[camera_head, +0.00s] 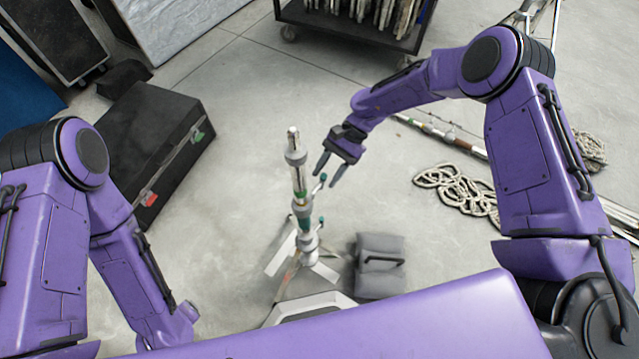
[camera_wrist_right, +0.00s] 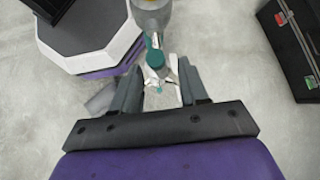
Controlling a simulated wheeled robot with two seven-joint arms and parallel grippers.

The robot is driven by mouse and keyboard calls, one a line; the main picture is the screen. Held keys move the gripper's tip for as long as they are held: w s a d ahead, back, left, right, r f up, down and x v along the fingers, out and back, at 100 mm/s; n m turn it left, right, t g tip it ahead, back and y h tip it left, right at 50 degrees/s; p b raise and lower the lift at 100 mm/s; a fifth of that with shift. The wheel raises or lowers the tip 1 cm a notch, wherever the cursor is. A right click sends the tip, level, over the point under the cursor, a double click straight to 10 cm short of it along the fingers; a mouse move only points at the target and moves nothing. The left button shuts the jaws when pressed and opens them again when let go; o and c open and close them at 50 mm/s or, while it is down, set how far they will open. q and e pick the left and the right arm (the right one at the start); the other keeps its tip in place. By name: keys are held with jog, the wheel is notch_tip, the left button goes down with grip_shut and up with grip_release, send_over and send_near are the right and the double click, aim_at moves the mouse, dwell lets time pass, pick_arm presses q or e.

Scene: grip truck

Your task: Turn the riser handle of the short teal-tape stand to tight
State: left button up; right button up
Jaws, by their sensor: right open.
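The short stand with teal tape (camera_head: 303,205) stands upright on the floor in front of me, its legs spread at the base. A riser handle with a teal end (camera_head: 322,178) sticks out from its upper right side. A second, lower teal-ended handle (camera_head: 320,221) shows on the stand. My left arm comes in from the left, but its gripper fingers are hidden.
A grey sandbag (camera_head: 381,266) lies right of the stand's base. A black case (camera_head: 150,150) stands to the left. A cart (camera_head: 350,27) is at the back. Coiled rope (camera_head: 455,190) and poles (camera_head: 440,132) lie on the right. Floor around the stand is mostly clear.

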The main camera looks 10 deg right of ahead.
jog(key=v, duration=0.5)
jog(key=shift+w+d+r, duration=0.1)
jog(key=shift+d+r, duration=0.1)
jog(key=w+f+m+t+h, duration=0.1)
jog(key=w+f+t, duration=0.2)
jog(key=f+t, duration=0.25)
jog(key=s+d+f+t+h+p, duration=0.2)
jog(key=s+d+f+t+h, duration=0.1)
jog(key=s+d+f+h, duration=0.3)
jog(key=s+d+r+n+h+p, duration=0.1)
jog(key=s+d, duration=0.3)
jog(key=s, duration=0.8)
jog(key=s+d+r+n+h+p, duration=0.2)
jog(key=s+d+r+h+p, duration=0.1)
jog(key=s, duration=1)
jog(key=shift+d+r+n+p, duration=0.3)
jog(key=shift+d+r+p, duration=0.3)
jog(key=shift+d, duration=0.4)
